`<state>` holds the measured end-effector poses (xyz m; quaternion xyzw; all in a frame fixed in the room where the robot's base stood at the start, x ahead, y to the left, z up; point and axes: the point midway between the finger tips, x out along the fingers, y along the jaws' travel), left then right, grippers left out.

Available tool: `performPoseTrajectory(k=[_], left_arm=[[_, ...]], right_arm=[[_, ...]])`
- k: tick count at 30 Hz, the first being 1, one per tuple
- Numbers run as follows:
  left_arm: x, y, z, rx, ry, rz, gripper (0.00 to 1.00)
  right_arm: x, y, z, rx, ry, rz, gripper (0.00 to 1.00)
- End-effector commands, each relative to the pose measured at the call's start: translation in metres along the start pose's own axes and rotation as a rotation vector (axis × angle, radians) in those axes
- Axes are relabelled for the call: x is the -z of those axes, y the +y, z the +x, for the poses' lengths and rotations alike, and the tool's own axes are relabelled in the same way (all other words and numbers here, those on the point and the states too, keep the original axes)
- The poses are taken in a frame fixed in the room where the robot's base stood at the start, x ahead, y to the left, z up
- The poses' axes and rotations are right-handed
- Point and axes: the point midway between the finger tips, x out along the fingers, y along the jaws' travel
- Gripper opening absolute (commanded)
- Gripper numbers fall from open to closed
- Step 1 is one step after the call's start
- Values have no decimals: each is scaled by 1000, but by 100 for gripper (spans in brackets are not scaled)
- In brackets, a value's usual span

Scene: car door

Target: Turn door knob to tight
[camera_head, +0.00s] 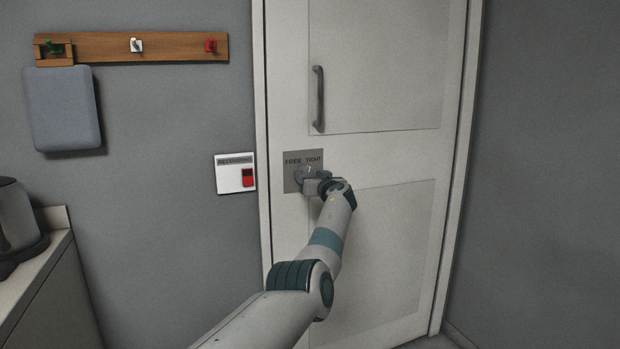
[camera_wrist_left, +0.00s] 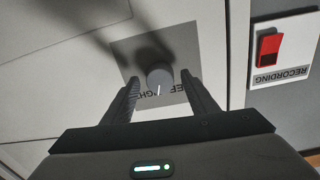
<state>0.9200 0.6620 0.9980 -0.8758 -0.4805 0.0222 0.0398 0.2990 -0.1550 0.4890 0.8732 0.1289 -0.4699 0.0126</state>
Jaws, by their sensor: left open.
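The door knob (camera_head: 300,173) is a small round grey knob on a square grey plate (camera_head: 291,186) with the words FREE and TIGHT above it. In the left wrist view, the knob (camera_wrist_left: 160,77) shows upside down with a white mark pointing toward the lettering, roughly between the two words. My left gripper (camera_head: 311,184) is at the knob, partly hiding it in the head view. In the left wrist view, my left gripper (camera_wrist_left: 160,82) is open, with a finger on each side of the knob and visible gaps. My right gripper is not in view.
The white door (camera_head: 385,245) has a vertical handle (camera_head: 319,98) above the plate. A RECORDING panel (camera_head: 229,181) with a red switch (camera_head: 248,177) is on the wall at left. A wooden hook rail (camera_head: 180,47) and a counter (camera_head: 45,275) are further left.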

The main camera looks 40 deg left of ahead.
Motion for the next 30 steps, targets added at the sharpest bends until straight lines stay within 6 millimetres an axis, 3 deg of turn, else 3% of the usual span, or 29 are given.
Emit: performPoseTrajectory(k=[7, 12, 20, 30], left_arm=[[0, 0, 0, 0, 0, 0, 51], [0, 0, 0, 0, 0, 0, 12], [0, 0, 0, 0, 0, 31, 12], [2, 0, 0, -1, -12, 301, 12]], right_arm=[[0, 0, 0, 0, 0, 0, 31], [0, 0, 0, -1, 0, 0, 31], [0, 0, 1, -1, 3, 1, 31], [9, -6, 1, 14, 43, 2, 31]])
